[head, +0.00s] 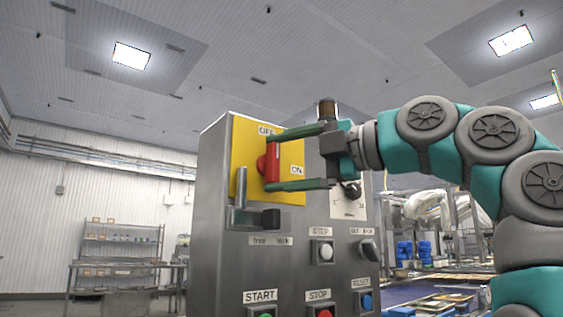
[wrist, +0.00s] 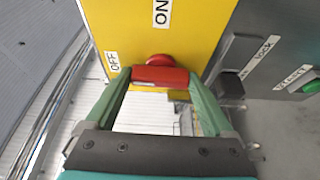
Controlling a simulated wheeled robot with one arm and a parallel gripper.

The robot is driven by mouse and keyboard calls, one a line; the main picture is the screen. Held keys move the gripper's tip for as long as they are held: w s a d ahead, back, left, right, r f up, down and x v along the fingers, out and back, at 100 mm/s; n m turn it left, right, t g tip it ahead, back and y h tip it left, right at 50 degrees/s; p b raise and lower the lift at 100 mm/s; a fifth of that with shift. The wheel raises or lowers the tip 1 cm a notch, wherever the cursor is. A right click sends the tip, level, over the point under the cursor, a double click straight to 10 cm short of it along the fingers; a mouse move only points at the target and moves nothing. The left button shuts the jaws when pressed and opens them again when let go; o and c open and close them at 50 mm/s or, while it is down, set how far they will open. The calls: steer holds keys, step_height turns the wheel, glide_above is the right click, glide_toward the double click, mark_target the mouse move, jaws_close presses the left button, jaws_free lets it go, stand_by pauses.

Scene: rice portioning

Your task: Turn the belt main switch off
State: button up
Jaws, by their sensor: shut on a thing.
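The belt main switch is a red rotary handle (head: 272,164) on a yellow plate (head: 240,150) on the grey control cabinet. Its bar stands about upright, in line with the OFF label (head: 266,130) above it; the ON label (head: 297,170) is to its right. My gripper (head: 271,162) is shut on the red handle, one green finger at its upper end and one at its lower end. In the wrist view the red handle (wrist: 160,76) lies crosswise between my fingertips, with the OFF label (wrist: 113,62) to the left and the ON label (wrist: 161,12) above.
A grey lever (head: 240,192) with a dark block sticks out just below the yellow plate. White STOP (head: 325,252), green START (head: 264,313), red STOP and blue RESET buttons sit lower on the cabinet (head: 212,220). A conveyor (head: 410,292) is at the right, shelves (head: 120,245) at the far left.

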steer(key=shift+d+r, duration=0.1)
stand_by(0.6)
steer(key=o, duration=1.1)
steer(key=shift+v, duration=3.85)
